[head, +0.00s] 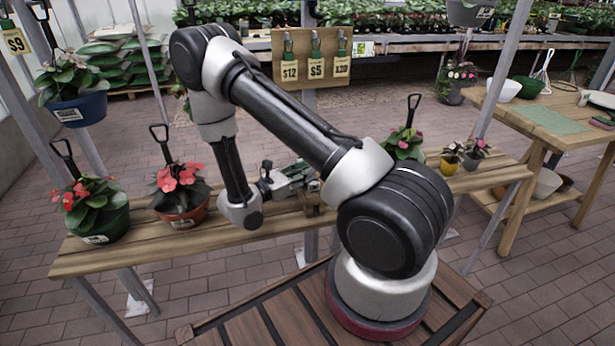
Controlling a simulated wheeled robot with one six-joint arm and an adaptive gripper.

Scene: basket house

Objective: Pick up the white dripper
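I cannot pick out a white dripper for certain in the head view. My gripper (305,178) is low over the middle of the wooden plank bench (350,202), partly behind my arm. Its fingers are too small and covered to tell whether they are open or hold anything. A small brown object (311,201) is on the bench close to the gripper; my arm hides part of the area.
Flower pots stand on the bench: green (102,224) and red-brown (183,213) at left, small yellow (449,165) at right. A right-hand table (500,118) holds a white bowl (505,90) and a green bowl (529,87). Price tags (315,70) hang behind my arm.

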